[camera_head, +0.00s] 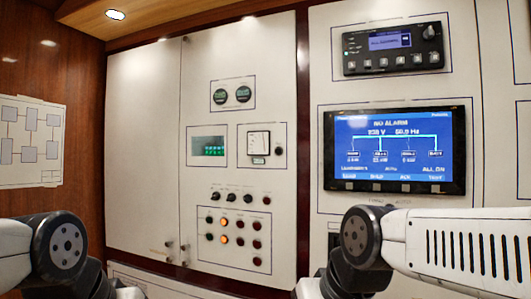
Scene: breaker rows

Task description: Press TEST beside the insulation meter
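A square white-faced analog meter (258,141), which looks like the insulation meter, sits in an outlined box on the middle panel. A small dark button (278,151) is just right of it in the same box; its label is too small to read. Neither of my grippers shows. Only links of my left arm at the bottom left and of my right arm at the bottom right are in view, both below and well to the side of the meter. Nothing covers the meter or the button.
A green digital display (208,146) is left of the meter, and two round gauges (232,96) are above. Switches (231,197) and rows of lamps or buttons (240,240) are below. A large blue screen (395,150) and a black radio unit (392,49) are on the right panel.

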